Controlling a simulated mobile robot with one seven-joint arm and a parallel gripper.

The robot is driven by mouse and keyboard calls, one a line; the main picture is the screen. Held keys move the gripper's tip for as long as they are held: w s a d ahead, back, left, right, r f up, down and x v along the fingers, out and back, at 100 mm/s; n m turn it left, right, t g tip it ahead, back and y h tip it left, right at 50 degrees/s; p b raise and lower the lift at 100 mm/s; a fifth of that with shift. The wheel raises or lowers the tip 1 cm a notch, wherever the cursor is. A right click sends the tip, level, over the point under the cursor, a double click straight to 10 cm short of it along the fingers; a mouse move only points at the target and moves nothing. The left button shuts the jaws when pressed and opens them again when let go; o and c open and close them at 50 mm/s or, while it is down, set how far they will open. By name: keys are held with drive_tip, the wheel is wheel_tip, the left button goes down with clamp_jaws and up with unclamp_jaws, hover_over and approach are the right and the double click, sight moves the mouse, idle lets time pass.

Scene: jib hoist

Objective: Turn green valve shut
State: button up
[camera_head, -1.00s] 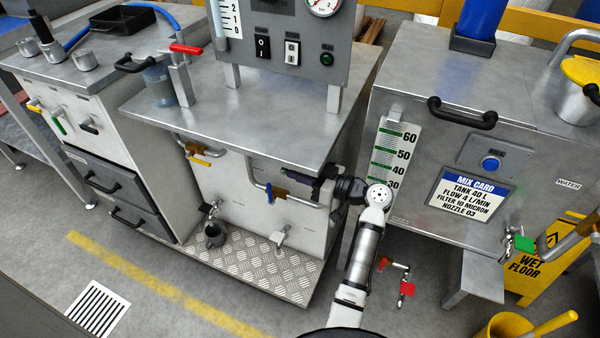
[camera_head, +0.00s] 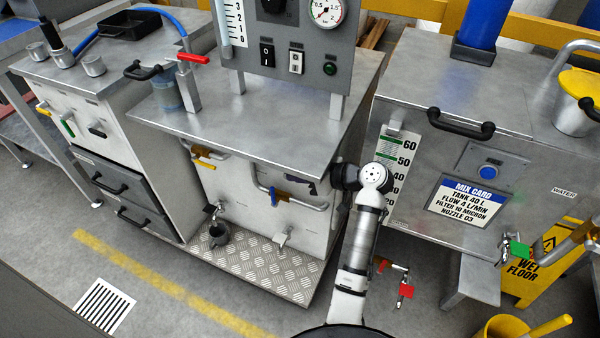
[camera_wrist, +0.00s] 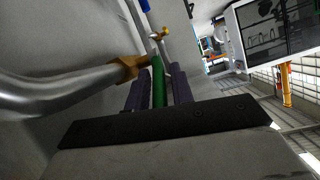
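The green valve shows in the wrist view as a long green handle (camera_wrist: 159,82) beside a brass body (camera_wrist: 124,70) on a thick grey pipe. My gripper (camera_wrist: 161,82) has its two dark fingers on either side of the green handle, with narrow gaps showing, so it looks open around the handle. In the head view my gripper (camera_head: 308,184) is partly in view under the middle bench's top edge, at the right of its front panel. The green handle cannot be made out there.
A blue-handled valve (camera_head: 275,195) and a yellow-handled valve (camera_head: 203,164) sit left of my gripper on the same bench front. The bench top (camera_head: 260,135) overhangs them. The grey tank cabinet (camera_head: 450,190) stands close on the right. A red-handled tap (camera_head: 406,290) is low beside my arm.

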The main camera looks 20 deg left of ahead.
drive_tip(key=shift+d, duration=0.1)
drive_tip(key=w+b+v, duration=0.1)
drive_tip(key=v, duration=1.2)
drive_tip(key=shift+s+d+r, duration=0.2)
drive_tip(key=shift+s+d, duration=0.1)
drive_tip(key=shift+s, duration=0.2)
drive_tip(key=o, duration=0.3)
drive_tip(key=shift+f, duration=0.25)
wheel_tip(320, 180, down, 4)
drive_tip(key=t+y+p, duration=0.2)
drive_tip(key=y+p, duration=0.1)
drive_tip(key=y, duration=0.1)
drive_tip(key=shift+m, duration=0.3)
drive_tip(key=a+p, duration=0.1)
drive_tip(key=a, duration=0.3)
drive_tip(key=a+p, duration=0.1)
drive_tip(key=a, duration=0.3)
drive_tip(key=w+a+p, duration=0.1)
drive_tip(key=a, duration=0.4)
drive_tip(key=shift+f, duration=0.1)
clamp_jaws()
